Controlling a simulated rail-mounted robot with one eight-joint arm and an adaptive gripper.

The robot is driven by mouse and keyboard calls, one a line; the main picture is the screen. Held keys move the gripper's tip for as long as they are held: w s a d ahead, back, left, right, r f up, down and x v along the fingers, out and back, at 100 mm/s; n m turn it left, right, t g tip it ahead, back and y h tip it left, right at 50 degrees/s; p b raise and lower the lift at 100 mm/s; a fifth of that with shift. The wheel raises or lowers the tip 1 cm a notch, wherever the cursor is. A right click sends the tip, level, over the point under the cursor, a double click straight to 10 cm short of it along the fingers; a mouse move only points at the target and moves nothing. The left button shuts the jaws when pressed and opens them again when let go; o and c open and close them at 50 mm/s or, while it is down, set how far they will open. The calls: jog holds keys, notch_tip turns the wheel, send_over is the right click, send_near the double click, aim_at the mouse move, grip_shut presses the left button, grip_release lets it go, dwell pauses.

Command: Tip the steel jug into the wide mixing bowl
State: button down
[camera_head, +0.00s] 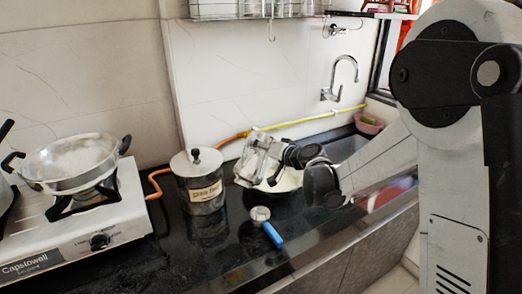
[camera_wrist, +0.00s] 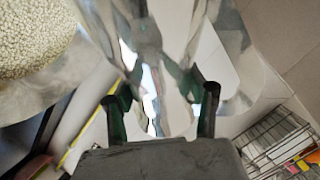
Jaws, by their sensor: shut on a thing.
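The shiny steel jug (camera_head: 261,155) is held over the wide mixing bowl (camera_head: 290,182) in the head view and looks tilted. My gripper (camera_head: 285,156) is at the jug's right side, shut on it. In the wrist view my gripper's two dark fingers (camera_wrist: 162,108) lie against the jug's mirror-like steel (camera_wrist: 165,40), which fills the middle. Pale grains (camera_wrist: 30,35) show at upper left inside a metal rim, seemingly in the bowl. The jug's mouth is not clear, and I cannot tell whether anything is flowing. My gripper and the jug partly hide the bowl.
A labelled steel canister (camera_head: 201,184) stands close left of the bowl. A blue-handled tool (camera_head: 269,232) lies in front. A wide pan (camera_head: 72,165) sits on the stove (camera_head: 85,217) at left. A tap (camera_head: 341,78) and pink basin (camera_head: 369,124) are behind. The front counter is mostly clear.

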jog(key=shift+f+b, duration=0.15)
jog(key=shift+b, duration=0.2)
jog(key=shift+r+n+t+p, duration=0.4)
jog(key=shift+r+n+p, duration=0.1)
jog(key=shift+r+n, duration=0.35)
jog(key=shift+p, duration=0.4)
